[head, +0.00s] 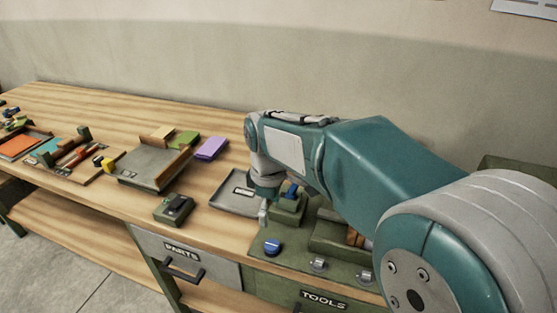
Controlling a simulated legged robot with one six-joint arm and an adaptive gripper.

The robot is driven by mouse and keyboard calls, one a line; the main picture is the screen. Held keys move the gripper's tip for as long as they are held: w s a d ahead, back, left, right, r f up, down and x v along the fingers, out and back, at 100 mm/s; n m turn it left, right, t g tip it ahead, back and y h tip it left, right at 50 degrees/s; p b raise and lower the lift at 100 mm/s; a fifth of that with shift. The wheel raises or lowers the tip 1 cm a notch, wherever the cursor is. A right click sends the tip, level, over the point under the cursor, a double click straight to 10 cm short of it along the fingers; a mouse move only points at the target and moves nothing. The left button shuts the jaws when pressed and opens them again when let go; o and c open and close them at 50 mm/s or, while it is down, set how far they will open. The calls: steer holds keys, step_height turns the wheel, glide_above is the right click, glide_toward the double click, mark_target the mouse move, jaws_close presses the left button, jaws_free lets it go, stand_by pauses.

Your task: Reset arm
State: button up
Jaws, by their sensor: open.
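My arm reaches from the right side of the head view toward the middle of the workbench (110,205). My gripper (265,208) hangs below the arm's end, pointing down. It is small in this view and partly hard to make out; it is open, with nothing visible held. It is over the gap between a grey tray (228,203) on its left and a green holder (290,213) on its right. I cannot tell its exact height above the bench.
A green board with a blue knob (272,246) lies in front of the gripper. A dark box (174,209), a larger grey tray (150,178) and a purple block (212,148) stand to the left. My arm hides part of the bench at right. Bare wood shows at the back left.

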steer(key=shift+d, duration=0.1)
steer(key=s+d+r+m+t, duration=0.1)
steer(key=s+d+r+m, duration=0.25)
steer(key=d, duration=0.25)
steer(key=s+d+r+m+t, duration=0.2)
steer(key=s+d+m, duration=0.15)
steer(key=d, duration=0.25)
steer(key=s+d+f+m+t, duration=0.1)
steer(key=s+d+m+t, duration=0.1)
steer(key=s+d+m, duration=0.6)
steer(key=shift+s+d+t, duration=0.3)
steer(key=shift+s+d, duration=0.1)
steer(key=shift+s, duration=0.8)
